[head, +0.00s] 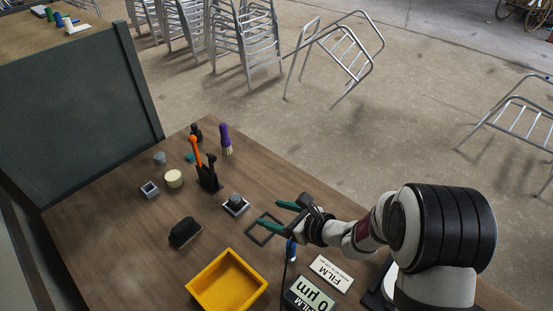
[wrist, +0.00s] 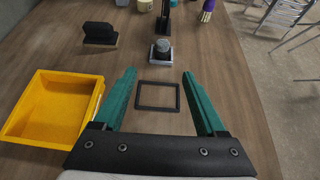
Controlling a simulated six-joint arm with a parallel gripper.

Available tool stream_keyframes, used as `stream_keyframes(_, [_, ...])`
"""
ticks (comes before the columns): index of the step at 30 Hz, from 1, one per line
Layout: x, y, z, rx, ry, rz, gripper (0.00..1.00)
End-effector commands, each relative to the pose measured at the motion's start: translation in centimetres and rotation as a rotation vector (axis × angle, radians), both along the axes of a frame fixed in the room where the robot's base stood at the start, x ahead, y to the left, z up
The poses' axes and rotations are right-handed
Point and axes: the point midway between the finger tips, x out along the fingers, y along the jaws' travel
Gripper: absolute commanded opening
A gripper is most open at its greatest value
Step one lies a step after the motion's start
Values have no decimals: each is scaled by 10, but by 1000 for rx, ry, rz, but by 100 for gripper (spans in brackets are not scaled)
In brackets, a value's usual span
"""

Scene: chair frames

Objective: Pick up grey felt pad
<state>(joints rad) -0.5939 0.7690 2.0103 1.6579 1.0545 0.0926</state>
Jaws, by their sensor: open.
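A small round grey piece, which looks like the grey felt pad (wrist: 161,45), sits on a light square holder (wrist: 161,57) just beyond my fingertips in the wrist view. In the head view the same round piece (head: 236,199) looks darker, and its felt surface is too small to make out. My gripper (head: 274,215) is open and empty, with green fingers spread wide. In the wrist view my gripper (wrist: 159,75) has its fingers on either side of a flat dark square frame (wrist: 158,108) on the table, with the holder ahead of them.
A yellow bin (head: 226,284) stands near the front, left of my gripper. A black block-shaped brush (head: 185,232) lies left of the holder. A black stand with an orange-handled tool (head: 208,177) and a purple brush (head: 225,140) stand behind. FILM cards (head: 331,273) lie below my arm.

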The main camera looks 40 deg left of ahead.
Motion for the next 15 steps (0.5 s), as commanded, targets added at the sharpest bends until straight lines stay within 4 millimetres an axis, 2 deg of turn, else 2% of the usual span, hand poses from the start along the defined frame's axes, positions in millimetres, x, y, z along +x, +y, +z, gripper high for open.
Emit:
stream_keyframes(2, [0, 11, -10, -1, 10, -10, 74])
stream_keyframes(9, [0, 70, -41, -1, 9, -9, 74])
stream_keyframes(15, [1, 96, -54, 0, 9, -11, 74])
